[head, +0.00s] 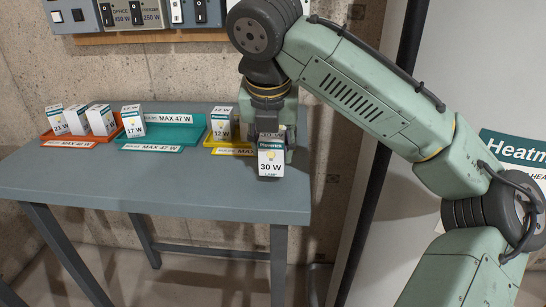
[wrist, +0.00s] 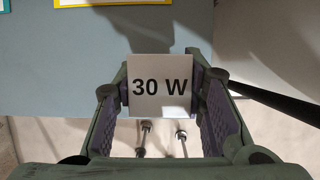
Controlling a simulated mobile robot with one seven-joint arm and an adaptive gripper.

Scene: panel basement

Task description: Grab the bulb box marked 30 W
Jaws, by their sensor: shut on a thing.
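The bulb box marked 30 W (head: 271,160) is a small white carton with a teal top band. My gripper (head: 270,150) is shut on it near the right end of the table. In the wrist view, the box's white face reading 30 W (wrist: 160,86) sits between the two fingers of my gripper (wrist: 161,95). In that view the box lies over the table's edge, with floor showing below it. I cannot tell whether its underside touches the tabletop.
A grey table (head: 150,185) holds an orange tray (head: 75,143) with several boxes, a teal tray (head: 185,135) with a 17 W box (head: 133,122), and a yellow tray (head: 236,151) with a 12 W box (head: 222,123). The table's front is clear. A switch panel hangs above.

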